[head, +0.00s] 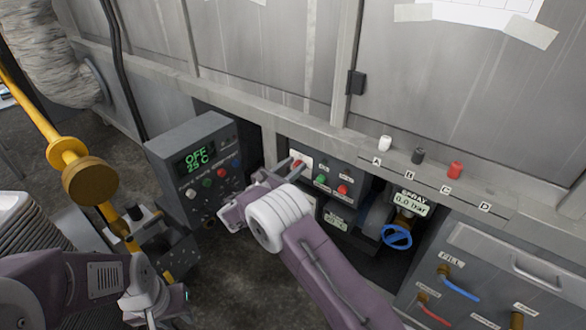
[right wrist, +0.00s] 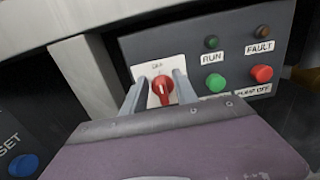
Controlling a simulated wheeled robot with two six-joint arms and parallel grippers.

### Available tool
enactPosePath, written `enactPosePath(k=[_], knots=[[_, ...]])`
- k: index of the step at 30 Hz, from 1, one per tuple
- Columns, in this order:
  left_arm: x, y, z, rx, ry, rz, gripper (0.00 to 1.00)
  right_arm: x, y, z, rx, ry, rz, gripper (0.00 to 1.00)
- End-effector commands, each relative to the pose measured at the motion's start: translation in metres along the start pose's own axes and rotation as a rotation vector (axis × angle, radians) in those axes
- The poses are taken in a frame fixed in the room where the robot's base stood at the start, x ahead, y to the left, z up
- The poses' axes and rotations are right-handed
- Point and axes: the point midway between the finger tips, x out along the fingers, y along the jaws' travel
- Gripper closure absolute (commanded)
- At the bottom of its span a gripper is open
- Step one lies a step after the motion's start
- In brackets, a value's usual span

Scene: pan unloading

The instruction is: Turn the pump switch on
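The pump switch is a red rotary knob (right wrist: 162,90) on a white plate, with small lettering above it that looks like OFF. The knob stands close to upright. In the head view the knob (head: 298,163) shows small at the left of the grey pump panel (head: 330,166). My right gripper (right wrist: 159,93) is at the panel, one finger on each side of the knob, with white plate showing between fingers and knob. It also shows in the head view (head: 290,176). My left gripper (head: 150,298) is low at the left, away from the panel; its fingers cannot be made out.
RUN (right wrist: 211,43) and FAULT lamps (right wrist: 263,32) look dark above a green button (right wrist: 217,84) and red button (right wrist: 262,73). A control box (head: 190,165) reading OFF 25 C stands left. A SPRAY gauge (head: 411,202) and blue handwheel (head: 397,236) are right.

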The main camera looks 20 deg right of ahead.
Motion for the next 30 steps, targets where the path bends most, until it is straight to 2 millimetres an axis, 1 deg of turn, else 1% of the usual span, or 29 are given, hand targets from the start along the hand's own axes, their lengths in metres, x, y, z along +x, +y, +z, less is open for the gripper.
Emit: enactPosePath(k=[1,4,5,12,17,23,30], knots=[[-0.0002,0.0000,0.0000,0.000,0.000,0.000,0.64,-0.0002,0.0000,0.0001,0.000,0.000,0.000,0.71],[-0.0002,0.0000,0.0000,0.000,0.000,0.000,0.64,-0.0003,-0.0001,0.0000,0.000,0.000,0.000,0.99],[-0.0001,0.0000,0.0000,0.000,0.000,0.000,0.64,-0.0003,-0.0001,0.0000,0.000,0.000,0.000,1.00],[-0.0001,0.0000,0.0000,0.000,0.000,0.000,0.64,-0.0005,-0.0002,-0.0002,0.007,0.000,0.000,1.00],[-0.0002,0.0000,0.0000,0.000,0.000,0.000,0.64,-0.0006,-0.0011,-0.0004,0.050,0.001,0.000,1.00],[0.0002,0.0000,0.0000,0.000,0.000,0.000,0.64,-0.0006,-0.0034,-0.0007,0.177,0.001,0.000,1.00],[0.0042,-0.0001,0.0004,0.000,0.000,0.000,0.64,-0.0007,-0.0073,-0.0032,0.397,0.001,0.000,1.00]])
